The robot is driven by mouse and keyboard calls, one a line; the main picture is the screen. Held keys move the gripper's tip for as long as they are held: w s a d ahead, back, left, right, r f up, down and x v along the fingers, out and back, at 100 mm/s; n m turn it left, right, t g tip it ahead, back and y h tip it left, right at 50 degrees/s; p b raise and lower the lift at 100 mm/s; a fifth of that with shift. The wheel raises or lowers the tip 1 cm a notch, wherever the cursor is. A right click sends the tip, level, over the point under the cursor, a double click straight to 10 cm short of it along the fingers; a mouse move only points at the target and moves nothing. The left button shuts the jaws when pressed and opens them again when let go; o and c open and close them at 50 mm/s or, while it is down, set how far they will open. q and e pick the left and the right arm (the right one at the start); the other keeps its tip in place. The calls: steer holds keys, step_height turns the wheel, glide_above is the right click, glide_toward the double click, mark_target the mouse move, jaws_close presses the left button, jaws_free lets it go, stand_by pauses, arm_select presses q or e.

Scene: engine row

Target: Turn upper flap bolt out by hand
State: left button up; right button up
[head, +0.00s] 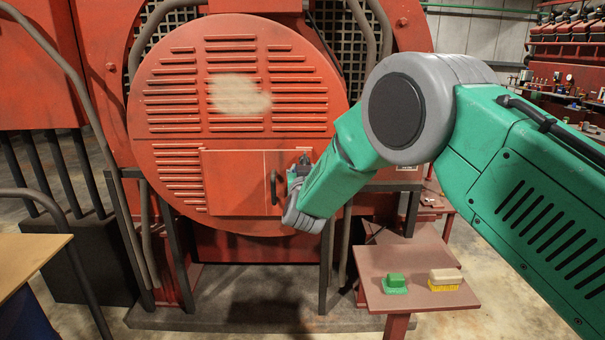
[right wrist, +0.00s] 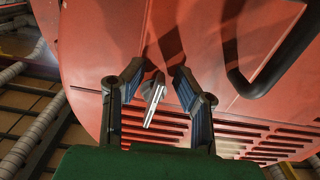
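The red hinged flap (head: 232,188) is on the lower part of the round red cover (head: 165,130) and lies flat against it. My right gripper (head: 302,164) is at the flap's right edge. In the right wrist view the fingers of my right gripper (right wrist: 156,76) are open. A pale metal bolt (right wrist: 152,98) stands between them, with a visible gap to each finger. In the head view the bolt is too small to tell from the fingers. My left gripper is out of view.
A dark curved handle (head: 274,187) stands out from the flap, left of my right gripper; it also shows in the right wrist view (right wrist: 243,80). A small side table (head: 410,298) at lower right bears a green block (head: 395,283) and a yellow-bristled brush (head: 445,280).

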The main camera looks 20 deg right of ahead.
steer(key=shift+s+a+r, duration=0.1)
steer(key=shift+s, duration=0.2)
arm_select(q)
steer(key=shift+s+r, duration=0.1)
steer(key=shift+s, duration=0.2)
arm_select(e)
steer(key=v, duration=1.1)
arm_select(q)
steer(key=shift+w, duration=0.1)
arm_select(e)
steer(key=shift+a, duration=0.1)
